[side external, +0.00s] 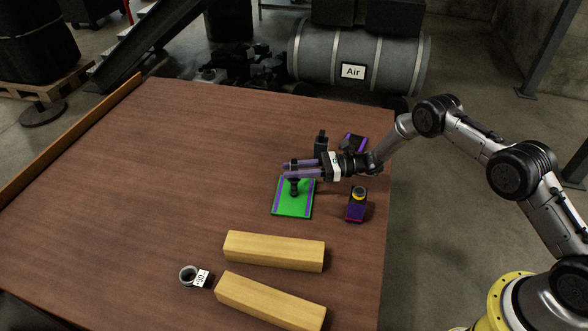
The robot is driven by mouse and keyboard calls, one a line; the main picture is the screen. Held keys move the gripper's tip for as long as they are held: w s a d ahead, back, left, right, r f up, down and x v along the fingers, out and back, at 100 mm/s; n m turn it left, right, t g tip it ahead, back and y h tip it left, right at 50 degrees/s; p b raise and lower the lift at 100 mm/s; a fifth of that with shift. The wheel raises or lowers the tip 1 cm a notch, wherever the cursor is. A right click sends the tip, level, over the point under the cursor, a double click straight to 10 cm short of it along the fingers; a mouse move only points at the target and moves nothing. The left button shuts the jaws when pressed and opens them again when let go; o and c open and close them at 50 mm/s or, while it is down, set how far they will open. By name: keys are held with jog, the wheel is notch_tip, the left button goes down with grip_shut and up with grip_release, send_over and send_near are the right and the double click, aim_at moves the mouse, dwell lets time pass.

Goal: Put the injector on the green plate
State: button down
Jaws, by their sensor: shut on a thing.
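The green plate (292,206) with purple side strips lies on the brown table, right of its middle. My gripper (288,170) points left over the far part of the plate, its two purple fingers shut on a small dark part, which appears to be the injector (294,188). The injector hangs below the fingers over the plate, roughly upright. I cannot tell whether its lower end touches the plate. The fingers hide its upper part.
A dark upright part (321,141) and a purple-edged dark piece (354,143) are behind the gripper. The table's left side is clear.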

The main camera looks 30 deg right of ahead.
jog(key=c, duration=0.7)
grip_release()
jog(key=shift+r, duration=0.15)
jog(key=v, duration=1.2)
